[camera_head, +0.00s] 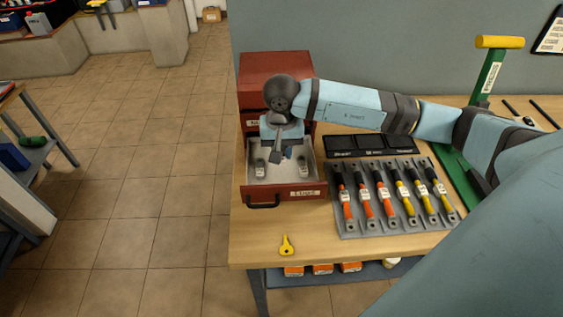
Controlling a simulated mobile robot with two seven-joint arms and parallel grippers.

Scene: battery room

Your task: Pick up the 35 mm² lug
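The open drawer (313,177) of a red cabinet holds small metal lugs. One lug (259,168) lies in the left part, and another (303,168) lies in the right part. Their size markings are too small to read. My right gripper (281,155) points down over the drawer, between these two lugs. A small bluish dark shape shows at its fingertips; I cannot tell whether it is a finger or a held part. The arm and wrist hide the back of the drawer. My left gripper is not in view.
A grey tray (352,226) with several orange and yellow handled cables lies right of the drawer. Behind it is a black three-part tray (370,142). A yellow key-shaped tag (286,245) lies near the front edge. A green, yellow-handled tool (488,75) stands at right.

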